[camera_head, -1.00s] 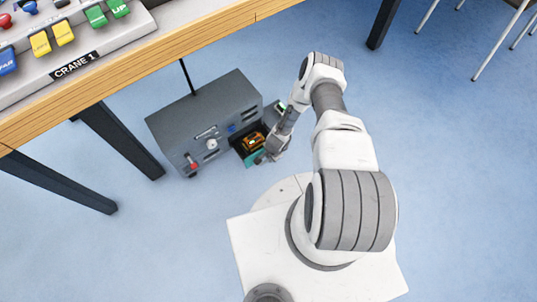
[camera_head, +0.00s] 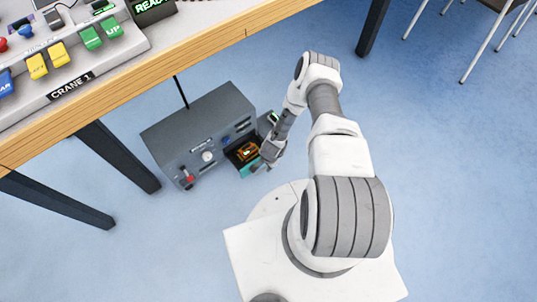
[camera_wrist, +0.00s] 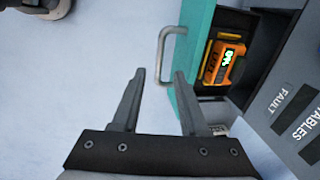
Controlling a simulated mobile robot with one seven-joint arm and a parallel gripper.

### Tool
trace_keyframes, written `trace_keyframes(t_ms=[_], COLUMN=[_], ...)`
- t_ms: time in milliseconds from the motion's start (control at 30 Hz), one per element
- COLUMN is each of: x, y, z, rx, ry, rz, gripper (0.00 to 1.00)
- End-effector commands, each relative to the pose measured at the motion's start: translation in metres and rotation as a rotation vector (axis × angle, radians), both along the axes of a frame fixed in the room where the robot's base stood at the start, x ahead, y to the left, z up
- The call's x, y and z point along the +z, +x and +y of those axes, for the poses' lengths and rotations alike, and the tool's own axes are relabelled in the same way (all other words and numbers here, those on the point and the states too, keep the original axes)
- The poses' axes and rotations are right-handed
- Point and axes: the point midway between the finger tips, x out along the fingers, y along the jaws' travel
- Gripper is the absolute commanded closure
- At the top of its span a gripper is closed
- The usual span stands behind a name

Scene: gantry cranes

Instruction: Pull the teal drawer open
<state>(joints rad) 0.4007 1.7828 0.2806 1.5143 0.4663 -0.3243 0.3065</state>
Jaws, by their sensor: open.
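The teal drawer (camera_head: 251,169) stands out from the front of a grey cabinet (camera_head: 200,133), with its inside showing. In the wrist view its teal front (camera_wrist: 192,60) carries a U-shaped metal handle (camera_wrist: 163,50). An orange device (camera_wrist: 222,62) with a lit green display lies in the drawer; it also shows in the head view (camera_head: 247,152). My gripper (camera_wrist: 160,73) is open and empty. The handle's bar appears between the fingertips, with gaps on both sides. In the head view my gripper (camera_head: 262,164) is at the drawer's front, its fingers too small to make out.
The cabinet front has a red-handled lever (camera_head: 186,178) and a round knob (camera_head: 208,156). A wooden table (camera_head: 190,62) with a crane control panel (camera_head: 60,75) stands above and left, on dark legs (camera_head: 118,157).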

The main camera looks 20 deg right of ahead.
Motion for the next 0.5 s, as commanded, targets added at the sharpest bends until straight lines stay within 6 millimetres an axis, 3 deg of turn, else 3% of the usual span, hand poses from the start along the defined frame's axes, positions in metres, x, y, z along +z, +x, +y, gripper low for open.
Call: trace_keyframes(t_ms=[33,200,500], x=[0.021,0.063,0.119], y=[-0.002,-0.009,-0.019], z=[-0.001,-0.004,-0.007], rx=[-0.002,0.000,0.000], ry=[0.000,0.000,-0.001], rz=[0.000,-0.001,-0.001], gripper=[0.56,0.56,0.56])
